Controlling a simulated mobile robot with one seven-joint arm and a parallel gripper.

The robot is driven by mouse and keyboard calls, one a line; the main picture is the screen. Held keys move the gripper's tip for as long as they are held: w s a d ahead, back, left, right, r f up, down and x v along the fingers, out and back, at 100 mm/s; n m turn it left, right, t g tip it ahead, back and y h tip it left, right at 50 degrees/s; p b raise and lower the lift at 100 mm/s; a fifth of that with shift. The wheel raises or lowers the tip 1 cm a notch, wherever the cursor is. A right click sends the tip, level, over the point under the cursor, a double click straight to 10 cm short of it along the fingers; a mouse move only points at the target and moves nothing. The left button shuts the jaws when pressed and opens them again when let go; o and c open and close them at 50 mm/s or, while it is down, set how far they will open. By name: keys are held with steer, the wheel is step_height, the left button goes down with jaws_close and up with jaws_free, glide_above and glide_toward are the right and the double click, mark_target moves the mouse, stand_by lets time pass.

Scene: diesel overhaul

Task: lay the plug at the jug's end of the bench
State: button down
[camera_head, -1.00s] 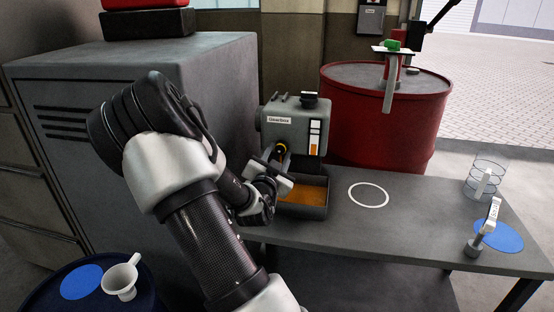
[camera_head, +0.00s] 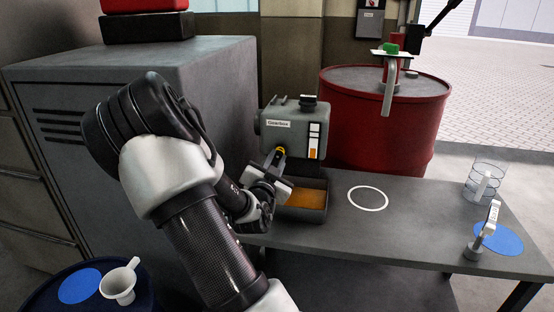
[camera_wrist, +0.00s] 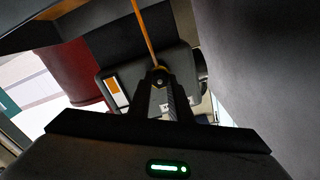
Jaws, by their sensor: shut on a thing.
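The plug (camera_wrist: 159,76) is a small dark piece with a yellow rim, held between my gripper's (camera_wrist: 160,88) fingertips in the wrist view. My gripper (camera_head: 277,160) is shut on it at the front of the grey gearbox (camera_head: 292,125). A thin orange stream (camera_wrist: 144,30) runs from beside the plug in the wrist view. Whether the plug is wholly clear of its hole I cannot tell. The clear jug (camera_head: 486,180) stands at the right end of the grey bench (camera_head: 330,235).
A tray (camera_head: 307,213) with amber oil sits below the gearbox. A white ring (camera_head: 368,198) marks bare bench beside it. A blue disc (camera_head: 503,240) and a grey upright tool (camera_head: 478,245) are at the right end. A red drum (camera_head: 375,125) stands behind.

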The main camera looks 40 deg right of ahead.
steer(key=shift+b+v, duration=0.35)
steer(key=shift+v, duration=1.6)
